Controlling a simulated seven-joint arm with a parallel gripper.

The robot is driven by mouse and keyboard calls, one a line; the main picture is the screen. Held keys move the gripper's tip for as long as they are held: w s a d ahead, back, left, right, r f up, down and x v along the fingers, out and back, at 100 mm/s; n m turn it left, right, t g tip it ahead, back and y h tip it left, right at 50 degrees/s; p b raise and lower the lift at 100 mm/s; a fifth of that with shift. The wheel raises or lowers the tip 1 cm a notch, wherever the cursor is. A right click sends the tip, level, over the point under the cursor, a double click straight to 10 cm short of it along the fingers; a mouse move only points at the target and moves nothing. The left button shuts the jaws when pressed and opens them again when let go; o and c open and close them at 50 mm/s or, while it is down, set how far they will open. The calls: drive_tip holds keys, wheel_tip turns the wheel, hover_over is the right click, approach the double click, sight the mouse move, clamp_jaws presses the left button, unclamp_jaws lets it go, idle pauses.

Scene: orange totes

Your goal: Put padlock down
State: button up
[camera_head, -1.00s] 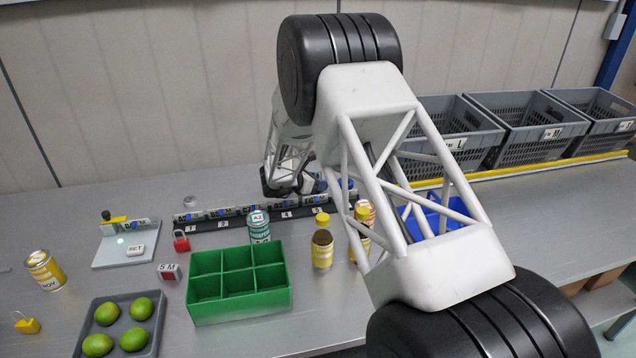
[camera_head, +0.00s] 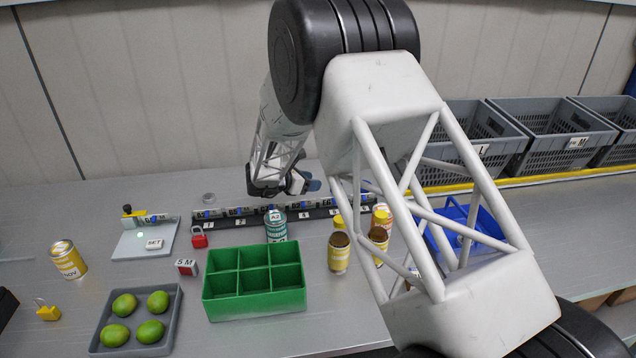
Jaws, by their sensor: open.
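A yellow padlock (camera_head: 47,311) lies at the far left of the table, below the yellow can. My gripper (camera_head: 296,185) is small in this view, behind the rail, and my own arm link hides part of that area. It is open, and I see no padlock between its fingers. Its fingertips are partly hidden.
Bottles (camera_head: 339,252) and a blue bin (camera_head: 462,228) are to the right. Grey crates (camera_head: 545,130) line the back right.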

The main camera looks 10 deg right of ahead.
drive_tip(key=shift+s+a+r, duration=0.1)
drive_tip(key=shift+s+a, duration=0.05)
drive_tip(key=shift+a, duration=0.15)
drive_tip(key=shift+r, duration=0.1)
idle(0.5)
drive_tip(key=s+r+n+t+y, duration=0.2)
drive_tip(key=r+n+t+y, duration=0.2)
drive_tip(key=r+n, duration=0.5)
drive_tip(key=s+r+n+t+y, duration=0.3)
drive_tip(key=r+n+y, duration=0.1)
drive_tip(key=r+n, duration=0.45)
drive_tip(key=s+a+r+n+y, duration=0.2)
drive_tip(key=s+r+n+y, duration=0.25)
drive_tip(key=s+n, duration=0.2)
drive_tip(key=s+d+f+n+g, duration=0.1)
drive_tip(key=s+d+n+g, duration=0.1)
drive_tip(key=s+n, duration=0.6)
drive_tip(key=s+d+n+g, duration=0.3)
drive_tip(key=s+n, duration=0.6)
drive_tip(key=s, duration=1.2)
drive_tip(key=s+d+f+n+g, duration=0.1)
drive_tip(key=s+n+g, duration=0.3)
drive_tip(key=s+n, duration=0.4)
drive_tip(key=s+d, duration=0.1)
drive_tip(key=s, duration=0.5)
drive_tip(key=shift+s+d+f, duration=0.35)
